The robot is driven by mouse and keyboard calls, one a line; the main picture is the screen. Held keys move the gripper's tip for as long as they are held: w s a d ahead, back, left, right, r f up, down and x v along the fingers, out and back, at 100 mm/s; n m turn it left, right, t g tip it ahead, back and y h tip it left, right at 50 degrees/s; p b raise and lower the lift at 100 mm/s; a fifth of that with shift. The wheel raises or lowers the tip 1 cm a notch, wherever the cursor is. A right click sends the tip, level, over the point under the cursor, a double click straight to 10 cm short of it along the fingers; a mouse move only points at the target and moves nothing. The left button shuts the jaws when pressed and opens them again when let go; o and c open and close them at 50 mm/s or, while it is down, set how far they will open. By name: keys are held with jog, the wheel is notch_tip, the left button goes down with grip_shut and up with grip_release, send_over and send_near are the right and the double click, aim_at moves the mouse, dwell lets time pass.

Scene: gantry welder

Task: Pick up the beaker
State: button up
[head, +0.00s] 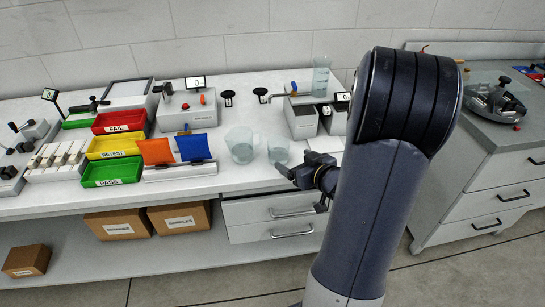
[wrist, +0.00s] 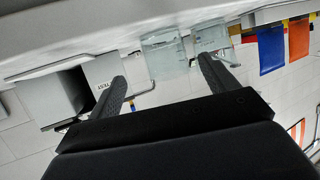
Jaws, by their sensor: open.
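Two clear, pale vessels stand upright on the white bench in the head view. The smaller is a beaker (head: 278,151); the larger, to its left, looks like a jug with a handle (head: 240,146). My gripper (head: 292,162) is open just right of and in front of the beaker. The wrist view is upside down. There the beaker (wrist: 165,52) shows beyond and between my open fingers (wrist: 163,70), with nothing held. The jug (wrist: 210,36) shows just right of it, partly behind the right finger. Whether a finger touches the beaker, I cannot tell.
A tall clear cylinder (head: 321,76) stands on a device at the back right. An orange flap (head: 156,151) and a blue flap (head: 194,147) stand left of the jug. Coloured bins (head: 112,146) lie further left. Drawers (head: 275,220) sit below the bench edge.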

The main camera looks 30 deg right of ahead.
aim_at(286, 155)
jog(key=x, duration=0.3)
jog(key=shift+w+f, duration=0.15)
jog(key=shift+w, duration=0.1)
jog(key=shift+a+x, duration=0.1)
jog(key=shift+x, duration=1.25)
jog(key=shift+a+x, duration=0.15)
jog(key=shift+x, duration=1.2)
jog(key=shift+c, duration=0.2)
jog(key=c, duration=1.1)
